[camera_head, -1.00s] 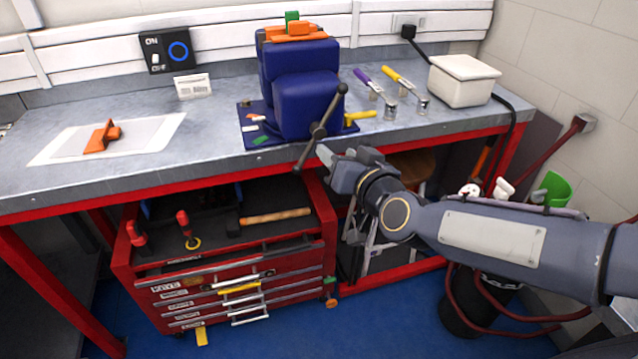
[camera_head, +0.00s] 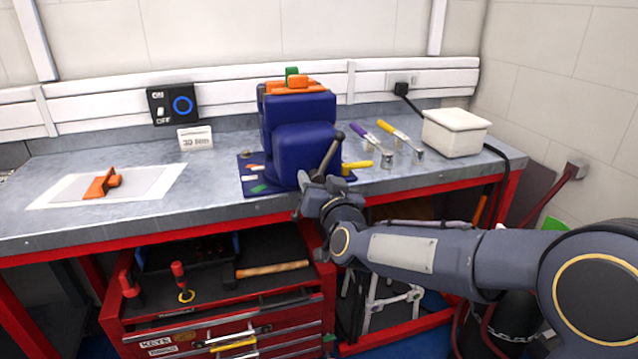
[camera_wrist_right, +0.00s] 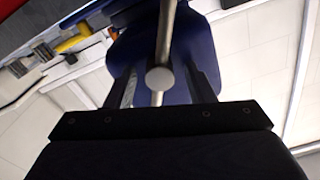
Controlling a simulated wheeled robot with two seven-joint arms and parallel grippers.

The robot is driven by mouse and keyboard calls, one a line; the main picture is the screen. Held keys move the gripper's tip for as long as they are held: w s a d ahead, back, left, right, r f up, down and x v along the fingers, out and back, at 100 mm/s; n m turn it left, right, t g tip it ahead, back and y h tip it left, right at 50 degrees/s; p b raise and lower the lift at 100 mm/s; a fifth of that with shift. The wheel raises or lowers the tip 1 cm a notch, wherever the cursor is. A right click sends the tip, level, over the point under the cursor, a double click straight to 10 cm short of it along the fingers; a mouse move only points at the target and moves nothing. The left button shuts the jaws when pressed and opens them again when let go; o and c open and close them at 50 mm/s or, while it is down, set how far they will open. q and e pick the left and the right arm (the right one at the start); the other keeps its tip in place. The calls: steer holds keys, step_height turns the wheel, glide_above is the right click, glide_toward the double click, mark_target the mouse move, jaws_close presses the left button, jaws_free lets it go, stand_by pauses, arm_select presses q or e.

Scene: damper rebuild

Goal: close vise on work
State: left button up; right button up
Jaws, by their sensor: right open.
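The blue vise (camera_head: 302,140) stands on the metal workbench, with an orange piece (camera_head: 292,86) and a green piece (camera_head: 291,73) at its top. Its grey handle bar (camera_head: 329,157) slants at the front of the vise. My right gripper (camera_head: 310,186) is open at the handle, at the bench's front edge. I cannot tell whether the fingers touch the bar. My left gripper is not in view.
An orange bracket (camera_head: 101,184) lies on a white sheet at the left. Purple-handled (camera_head: 371,137) and yellow-handled (camera_head: 400,135) tools and a white box (camera_head: 454,132) stand right of the vise. A red tool chest (camera_head: 222,296) sits below the bench.

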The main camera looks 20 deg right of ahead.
steer(key=shift+c, duration=0.3)
jaws_close()
steer(key=m+b, duration=0.3)
steer(key=m, duration=0.1)
steer(key=shift+f, duration=0.15)
steer(key=shift+c, duration=1.7)
jaws_free()
steer(key=o, duration=0.4)
steer(key=shift+s, duration=0.1)
